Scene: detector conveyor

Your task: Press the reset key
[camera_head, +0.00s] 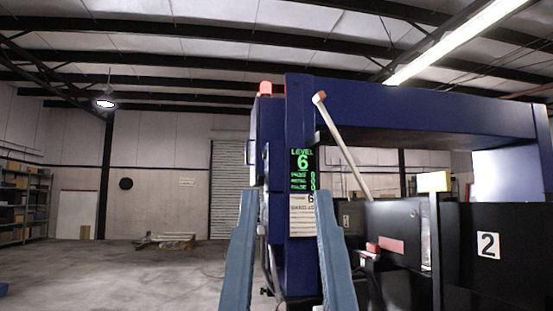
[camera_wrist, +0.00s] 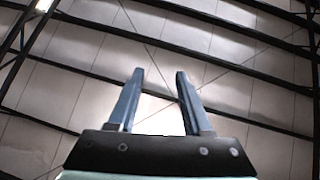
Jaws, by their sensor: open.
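A tall blue detector machine (camera_head: 270,150) stands right of centre in the head view. Its front carries a dark display (camera_head: 302,170) with green text reading "LEVEL 6" and smaller lines. A white label (camera_head: 301,222) sits just below the display. I cannot pick out a reset key; part of the machine's front is hidden behind my fingers. My gripper (camera_head: 287,194) points upward in front of the machine, its two blue-grey fingers apart and empty. In the wrist view my gripper (camera_wrist: 158,73) is also open, with only the ceiling beyond it.
A white lever (camera_head: 341,145) with a red tip slants across the machine's opening. A red lamp (camera_head: 266,88) tops the machine. Shelves (camera_head: 22,205) stand far left. The floor (camera_head: 120,270) at left is mostly clear.

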